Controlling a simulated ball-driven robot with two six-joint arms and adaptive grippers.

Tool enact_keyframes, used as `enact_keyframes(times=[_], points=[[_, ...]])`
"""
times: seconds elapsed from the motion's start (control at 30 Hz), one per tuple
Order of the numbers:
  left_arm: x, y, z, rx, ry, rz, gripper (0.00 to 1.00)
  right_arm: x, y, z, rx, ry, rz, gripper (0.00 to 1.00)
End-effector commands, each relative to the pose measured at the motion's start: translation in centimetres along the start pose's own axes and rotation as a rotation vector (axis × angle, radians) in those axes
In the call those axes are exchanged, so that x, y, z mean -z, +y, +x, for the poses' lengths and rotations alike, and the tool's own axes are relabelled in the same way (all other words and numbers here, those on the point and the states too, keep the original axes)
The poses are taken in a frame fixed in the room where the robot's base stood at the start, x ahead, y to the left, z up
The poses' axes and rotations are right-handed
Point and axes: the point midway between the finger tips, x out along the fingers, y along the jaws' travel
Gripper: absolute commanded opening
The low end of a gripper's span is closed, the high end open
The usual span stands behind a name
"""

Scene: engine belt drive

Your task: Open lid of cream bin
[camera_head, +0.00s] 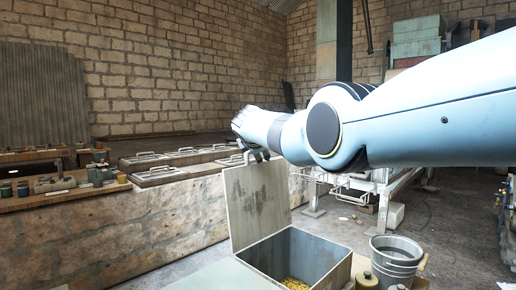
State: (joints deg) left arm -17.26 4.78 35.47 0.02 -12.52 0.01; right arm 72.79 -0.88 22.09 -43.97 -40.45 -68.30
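The cream bin (341,273) stands at the bottom middle, with yellow grainy stuff inside. Its lid (257,203) is raised and stands nearly upright along the bin's left-back side, with dark smudges on its face. My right gripper (256,156) is at the lid's top edge, its dark fingers pointing down there. Whether the fingers touch or grip the edge is too small to tell. My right arm comes in from the right above the bin. My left gripper does not show.
A metal bucket (397,259) stands right of the bin, with a small brass-coloured weight (367,281) beside it. A long stone counter (130,235) with lidded wells runs along the left. A white metal rack (380,184) stands behind. Open floor lies at the right.

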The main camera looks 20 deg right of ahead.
Motion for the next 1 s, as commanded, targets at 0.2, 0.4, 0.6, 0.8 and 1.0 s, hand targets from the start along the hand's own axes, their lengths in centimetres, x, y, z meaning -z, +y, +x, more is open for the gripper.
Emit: enact_keyframes(times=[0.2,0.4,0.6,0.8,1.0], points=[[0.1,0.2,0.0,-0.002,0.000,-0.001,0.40,0.2,-0.1,-0.8,0.000,-0.004,0.001,0.36],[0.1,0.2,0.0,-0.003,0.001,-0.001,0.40,0.1,-0.2,-2.6,0.000,-0.001,0.002,0.36],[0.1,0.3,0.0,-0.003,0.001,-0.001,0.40,0.1,-0.1,-5.6,-0.002,0.002,0.002,0.36],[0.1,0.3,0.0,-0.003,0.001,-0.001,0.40,0.0,-0.1,-9.0,-0.001,0.001,0.002,0.36],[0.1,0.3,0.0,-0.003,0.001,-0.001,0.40,0.0,0.0,-11.3,-0.001,0.001,0.000,0.36]])
